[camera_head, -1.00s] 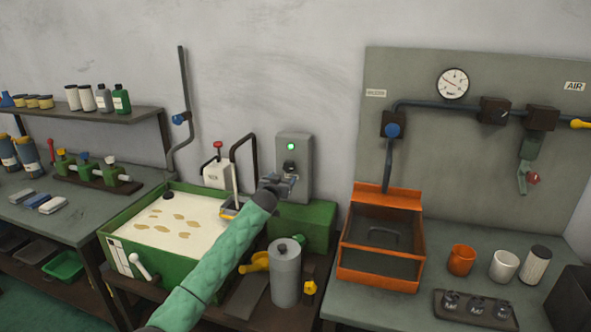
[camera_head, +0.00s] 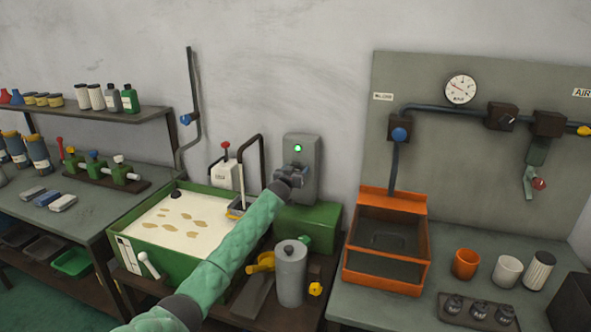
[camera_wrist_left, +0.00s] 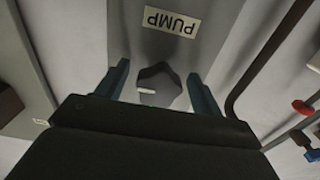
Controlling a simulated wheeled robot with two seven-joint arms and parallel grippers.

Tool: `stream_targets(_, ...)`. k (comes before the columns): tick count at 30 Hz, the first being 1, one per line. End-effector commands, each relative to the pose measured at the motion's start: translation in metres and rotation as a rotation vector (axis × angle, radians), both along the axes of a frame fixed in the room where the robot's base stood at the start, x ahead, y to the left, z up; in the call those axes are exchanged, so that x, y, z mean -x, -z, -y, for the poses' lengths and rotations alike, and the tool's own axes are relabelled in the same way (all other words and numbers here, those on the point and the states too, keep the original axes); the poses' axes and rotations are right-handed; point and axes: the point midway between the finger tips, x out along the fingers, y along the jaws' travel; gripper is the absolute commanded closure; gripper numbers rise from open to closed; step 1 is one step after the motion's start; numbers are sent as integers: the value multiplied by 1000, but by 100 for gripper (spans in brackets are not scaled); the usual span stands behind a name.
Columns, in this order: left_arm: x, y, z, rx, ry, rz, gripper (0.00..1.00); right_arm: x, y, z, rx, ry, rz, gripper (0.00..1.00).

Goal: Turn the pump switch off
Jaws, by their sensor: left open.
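The grey pump switch box (camera_head: 312,150) stands on the green pump housing against the wall, with a lit green lamp (camera_head: 297,148) near its top. In the left wrist view the dark knob (camera_wrist_left: 158,86) with a white mark sits below an upside-down PUMP label (camera_wrist_left: 172,21). My left gripper (camera_head: 291,173) is in front of the box and covers the knob in the head view. In the left wrist view its two open fingers (camera_wrist_left: 160,85) stand on either side of the knob, with visible gaps. My right gripper is out of view.
Left of the box are a green tank (camera_head: 152,245) of pale liquid and a dark bent pipe (camera_head: 262,165). A grey canister (camera_head: 290,275) stands below my arm. An orange tray (camera_head: 352,255) is to the right on the bench.

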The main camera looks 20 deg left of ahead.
Motion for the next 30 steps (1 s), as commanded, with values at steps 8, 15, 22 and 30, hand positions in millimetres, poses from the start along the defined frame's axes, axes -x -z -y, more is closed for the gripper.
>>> stream_targets(8, -2, -1, 0, -1, 1, 1, 33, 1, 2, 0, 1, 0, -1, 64)
stream_targets(15, -2, 0, 0, -1, 1, 1, 68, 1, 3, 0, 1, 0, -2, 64)
stream_targets(22, -2, 0, 0, 6, 1, 1, 78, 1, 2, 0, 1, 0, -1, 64)
stream_targets(30, -2, 1, 1, 96, 0, -3, 77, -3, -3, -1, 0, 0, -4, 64)
